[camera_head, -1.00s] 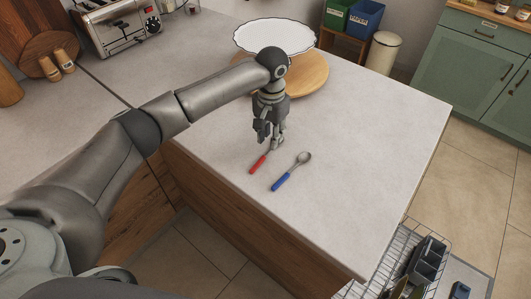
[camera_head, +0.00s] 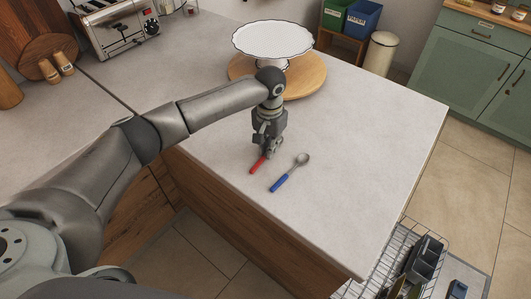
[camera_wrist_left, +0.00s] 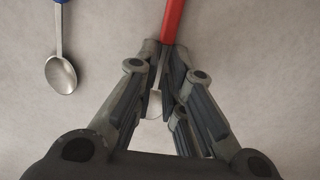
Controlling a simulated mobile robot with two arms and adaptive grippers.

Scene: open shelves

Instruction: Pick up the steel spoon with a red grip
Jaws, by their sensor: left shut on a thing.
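The spoon with a red grip (camera_head: 258,165) lies on the pale countertop (camera_head: 345,150). Its red handle shows clear in the left wrist view (camera_wrist_left: 172,22), at the top. My left gripper (camera_head: 267,153) points down over the spoon's steel part and is shut on it; in the left wrist view the fingertips (camera_wrist_left: 165,47) meet around the neck just below the red grip. Part of the steel bowl (camera_wrist_left: 154,105) shows between the fingers. I cannot tell whether the spoon is off the counter. My right gripper is not in view.
A spoon with a blue grip (camera_head: 280,183) lies close to the right, also seen in the left wrist view (camera_wrist_left: 60,70). A white cake stand (camera_head: 273,40) on a round wooden board (camera_head: 310,78) stands behind the gripper. The counter's right side is clear.

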